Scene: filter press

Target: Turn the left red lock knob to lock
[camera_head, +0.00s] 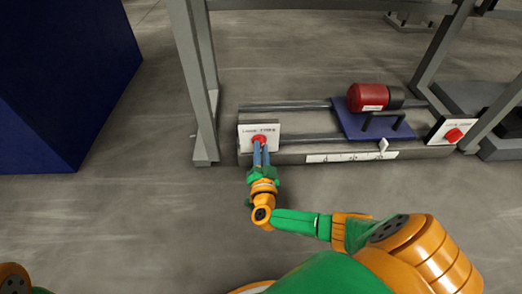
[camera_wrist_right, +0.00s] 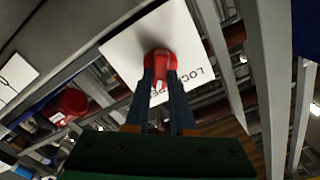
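The left red lock knob (camera_head: 259,138) sits on a white plate (camera_head: 259,130) at the left end of the low rail frame. In the right wrist view the knob (camera_wrist_right: 160,58) shows close up, with the plate (camera_wrist_right: 122,48) and part of its lettering behind it. My right gripper (camera_head: 261,147) reaches the knob from the front. Its two blue fingers (camera_wrist_right: 162,78) lie on either side of the knob's grip and appear closed on it. The fingertips partly hide the knob. My left gripper is out of view.
A second red knob (camera_head: 454,135) is on a white plate at the right end. Grey posts (camera_head: 196,80) rise beside both ends. The floor in front is clear.

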